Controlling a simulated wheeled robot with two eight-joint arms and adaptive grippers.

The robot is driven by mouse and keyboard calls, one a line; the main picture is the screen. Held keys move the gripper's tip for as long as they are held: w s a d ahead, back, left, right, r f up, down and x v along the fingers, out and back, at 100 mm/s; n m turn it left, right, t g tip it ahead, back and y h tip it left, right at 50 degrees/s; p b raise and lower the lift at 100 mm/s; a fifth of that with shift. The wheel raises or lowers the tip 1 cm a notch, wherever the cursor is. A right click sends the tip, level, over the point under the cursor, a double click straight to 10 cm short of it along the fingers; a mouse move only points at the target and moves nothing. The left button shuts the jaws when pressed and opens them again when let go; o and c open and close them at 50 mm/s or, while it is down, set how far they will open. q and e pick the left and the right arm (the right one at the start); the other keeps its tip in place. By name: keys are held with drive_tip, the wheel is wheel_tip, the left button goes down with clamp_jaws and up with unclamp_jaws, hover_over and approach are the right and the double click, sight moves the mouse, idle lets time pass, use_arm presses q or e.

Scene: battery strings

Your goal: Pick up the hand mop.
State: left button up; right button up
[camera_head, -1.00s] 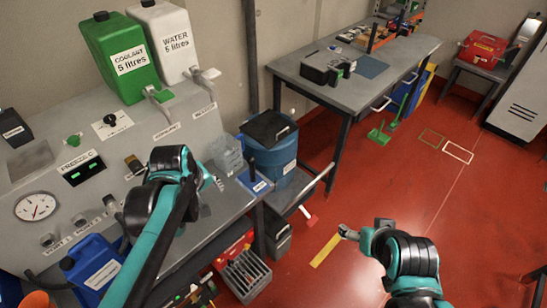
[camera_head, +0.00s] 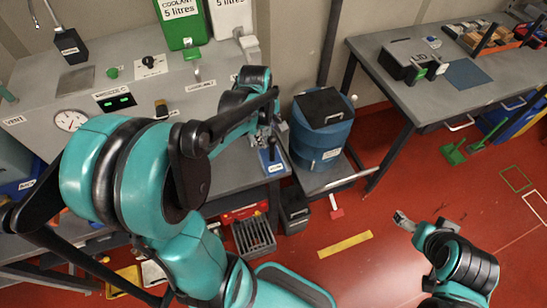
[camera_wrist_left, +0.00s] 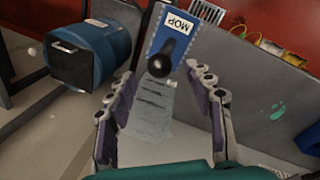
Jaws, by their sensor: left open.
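The hand mop's dark upright handle (camera_wrist_left: 167,58) shows nearly end-on in the left wrist view, with a round black top. It stands at a blue tray (camera_wrist_left: 183,27) labelled MOP, on the grey bench's right end. The blue tray also shows in the head view (camera_head: 272,166). My left gripper (camera_wrist_left: 162,80) is open, its two fingers apart on either side below the handle's top in the wrist view; nothing is gripped. In the head view my left gripper (camera_head: 265,136) is just behind the tray, partly covering things there. My right gripper (camera_head: 403,219) is over the floor, far from the mop.
A grey translucent item (camera_wrist_left: 150,108) lies between the left fingers in the wrist view. A blue bin with a black lid (camera_head: 323,118) stands right of the bench. A second bench (camera_head: 405,95) is farther right. Red floor with a yellow strip (camera_head: 345,244) is open.

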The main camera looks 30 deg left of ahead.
sight(272, 137)
use_arm(q)
drive_tip(key=f, duration=0.3)
drive_tip(key=shift+w+d+b, duration=0.25)
drive_tip(key=shift+d+b, duration=0.05)
drive_tip(key=shift+b, duration=0.1)
drive_tip(key=shift+a+f, duration=0.1)
drive_tip(key=shift+f, duration=0.35)
clamp_jaws()
drive_tip(key=shift+r, duration=0.15)
